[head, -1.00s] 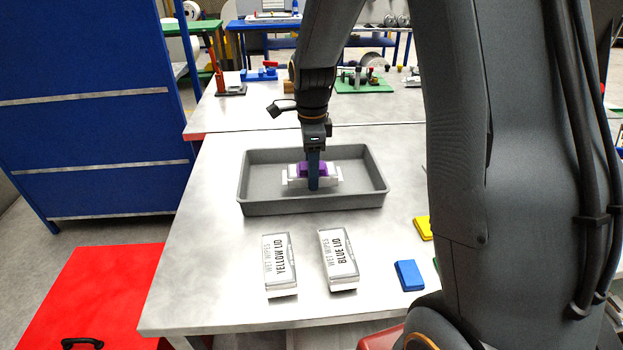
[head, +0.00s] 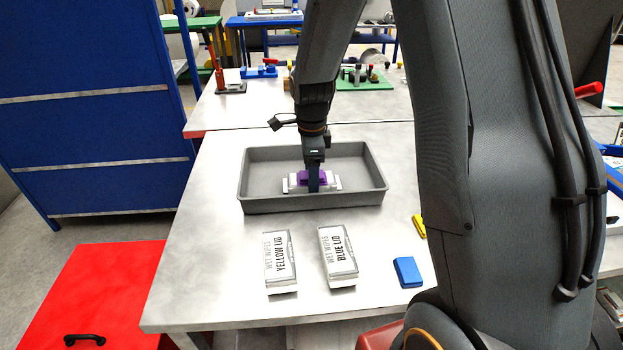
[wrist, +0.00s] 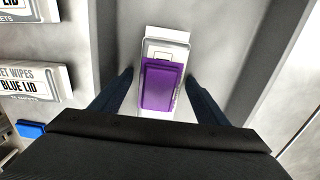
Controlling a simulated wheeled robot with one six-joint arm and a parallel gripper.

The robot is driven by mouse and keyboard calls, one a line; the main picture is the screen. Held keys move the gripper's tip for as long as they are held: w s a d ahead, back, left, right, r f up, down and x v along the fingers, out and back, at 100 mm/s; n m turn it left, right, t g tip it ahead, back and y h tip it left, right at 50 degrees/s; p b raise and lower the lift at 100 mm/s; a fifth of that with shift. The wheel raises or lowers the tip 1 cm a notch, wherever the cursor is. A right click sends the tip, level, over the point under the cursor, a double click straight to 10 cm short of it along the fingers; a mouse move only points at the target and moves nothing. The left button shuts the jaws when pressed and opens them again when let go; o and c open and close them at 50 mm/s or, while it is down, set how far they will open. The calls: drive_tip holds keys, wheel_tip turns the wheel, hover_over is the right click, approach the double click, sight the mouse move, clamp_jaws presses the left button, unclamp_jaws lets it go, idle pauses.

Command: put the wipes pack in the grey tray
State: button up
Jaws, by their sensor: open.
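The wipes pack (head: 333,184), white with a purple lid (wrist: 162,84), lies flat inside the grey tray (head: 262,207), about the middle of its floor. My gripper (head: 313,188) is down in the tray over the pack. In the wrist view my gripper (wrist: 160,88) is open, with one dark finger on each side of the purple lid and a visible gap to it. The near finger hides part of the pack in the head view.
Two wipes packs, labelled yellow lid (head: 280,262) and blue lid (head: 338,256), lie in front of the tray. A blue block (head: 407,272) and a yellow block (head: 418,226) lie to their right. The table's left side is clear.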

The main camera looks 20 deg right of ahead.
wheel_tip(320, 180, up, 12)
drive_tip(key=b, duration=0.2)
drive_tip(key=shift+r, duration=0.15)
idle(0.5)
